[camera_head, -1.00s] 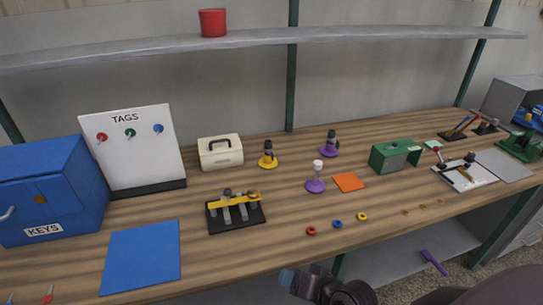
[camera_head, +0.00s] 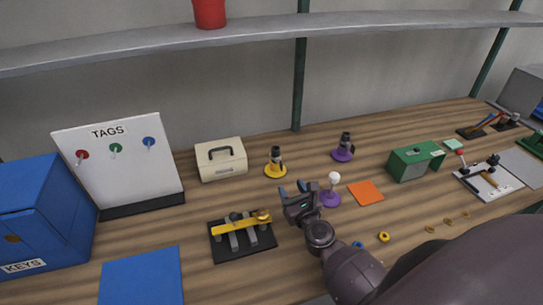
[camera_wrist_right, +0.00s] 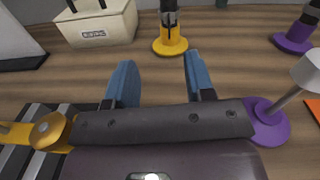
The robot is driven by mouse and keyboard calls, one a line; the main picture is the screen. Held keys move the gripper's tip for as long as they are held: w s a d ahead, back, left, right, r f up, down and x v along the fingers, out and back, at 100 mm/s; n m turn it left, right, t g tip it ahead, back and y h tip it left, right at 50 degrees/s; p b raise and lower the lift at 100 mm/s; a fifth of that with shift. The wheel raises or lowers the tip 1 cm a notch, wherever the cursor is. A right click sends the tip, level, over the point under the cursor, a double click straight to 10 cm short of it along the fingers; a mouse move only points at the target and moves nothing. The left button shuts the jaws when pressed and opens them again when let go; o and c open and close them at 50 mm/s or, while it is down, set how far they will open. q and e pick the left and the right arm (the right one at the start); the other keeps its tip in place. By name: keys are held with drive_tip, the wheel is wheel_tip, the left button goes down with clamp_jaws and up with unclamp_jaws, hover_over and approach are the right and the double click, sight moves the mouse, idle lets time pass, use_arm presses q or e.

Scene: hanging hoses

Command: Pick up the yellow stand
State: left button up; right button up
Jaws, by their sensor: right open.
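The yellow stand (camera_head: 275,170) has a round yellow base and holds a dark upright piece. It stands on the wooden bench, right of the cream case, and also shows in the right wrist view (camera_wrist_right: 170,42), beyond the fingers. My right gripper (camera_head: 291,190) is open and empty, a short way in front of the stand and not touching it. In the right wrist view its blue fingertips (camera_wrist_right: 158,78) are spread, with the stand ahead between them. My left gripper is in neither view now.
A purple stand with a white-topped post (camera_head: 331,192) is close right of my gripper. A black rack with a yellow bar (camera_head: 243,238) lies to its left. The cream case (camera_head: 221,160) is left of the yellow stand. Another purple stand (camera_head: 343,150) is behind right.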

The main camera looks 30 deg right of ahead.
sight(281, 164)
drive_tip(key=shift+m+h, duration=0.5)
drive_tip(key=shift+m, duration=0.3)
drive_tip(key=x, duration=0.5)
drive_tip(key=shift+s+d+f, duration=0.1)
drive_tip(key=shift+d+f, duration=0.05)
drive_tip(key=shift+d, duration=0.2)
drive_tip(key=shift+w+d, duration=0.1)
drive_tip(key=shift+w, duration=0.3)
drive_tip(key=shift+w+d, duration=0.1)
drive_tip(key=shift+w, duration=0.25)
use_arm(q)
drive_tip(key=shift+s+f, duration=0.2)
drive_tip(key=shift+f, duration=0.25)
use_arm(e)
drive_tip(key=shift+x, duration=2.6)
drive_tip(key=c, duration=0.8)
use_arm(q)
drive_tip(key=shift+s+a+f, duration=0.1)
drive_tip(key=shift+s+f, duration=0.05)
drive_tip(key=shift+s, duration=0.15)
use_arm(e)
clamp_jaws()
